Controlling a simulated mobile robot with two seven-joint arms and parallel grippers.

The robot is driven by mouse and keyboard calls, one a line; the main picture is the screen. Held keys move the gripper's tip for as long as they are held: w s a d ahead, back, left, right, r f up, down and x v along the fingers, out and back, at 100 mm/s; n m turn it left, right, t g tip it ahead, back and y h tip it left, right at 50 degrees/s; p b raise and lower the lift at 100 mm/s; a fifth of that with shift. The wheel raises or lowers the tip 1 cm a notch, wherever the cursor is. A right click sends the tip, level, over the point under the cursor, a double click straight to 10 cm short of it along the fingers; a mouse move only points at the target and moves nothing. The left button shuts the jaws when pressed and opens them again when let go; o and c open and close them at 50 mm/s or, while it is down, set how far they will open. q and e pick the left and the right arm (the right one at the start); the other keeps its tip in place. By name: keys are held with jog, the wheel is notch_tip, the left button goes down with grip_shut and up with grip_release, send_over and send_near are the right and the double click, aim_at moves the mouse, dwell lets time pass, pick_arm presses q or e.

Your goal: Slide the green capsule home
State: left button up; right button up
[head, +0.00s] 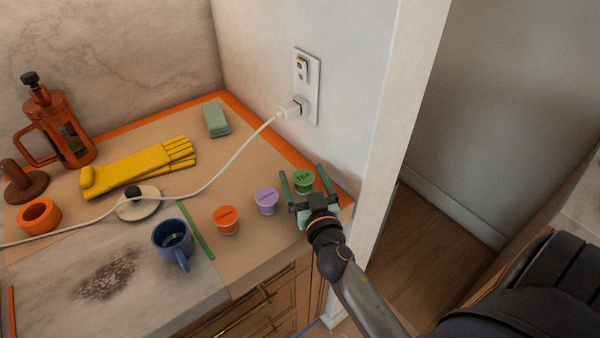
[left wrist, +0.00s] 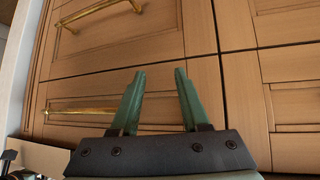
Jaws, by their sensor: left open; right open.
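The green capsule (head: 303,178), with a lid marked TEA, stands upright near the right end of the counter. My right gripper (head: 303,172) is open, with one finger on each side of the capsule; I cannot tell whether either finger touches it. A purple-lidded capsule (head: 266,198) and an orange-lidded capsule (head: 227,216) stand to its left in a slanting row. A thin green strip (head: 196,230) lies on the counter left of the orange one. My left gripper (left wrist: 158,75) is open and empty in the left wrist view, in front of wooden drawers (left wrist: 150,55).
A blue mug (head: 172,236) stands left of the green strip. A white cable (head: 235,155) runs from the wall outlet (head: 306,85) across the counter. Yellow gloves (head: 135,168), a green sponge-like block (head: 216,120) and a French press (head: 65,130) are farther back. The wall edge is close on the right.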

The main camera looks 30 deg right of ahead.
jog(key=shift+w, duration=0.1)
jog(key=c, duration=1.4)
jog(key=shift+r, duration=0.15)
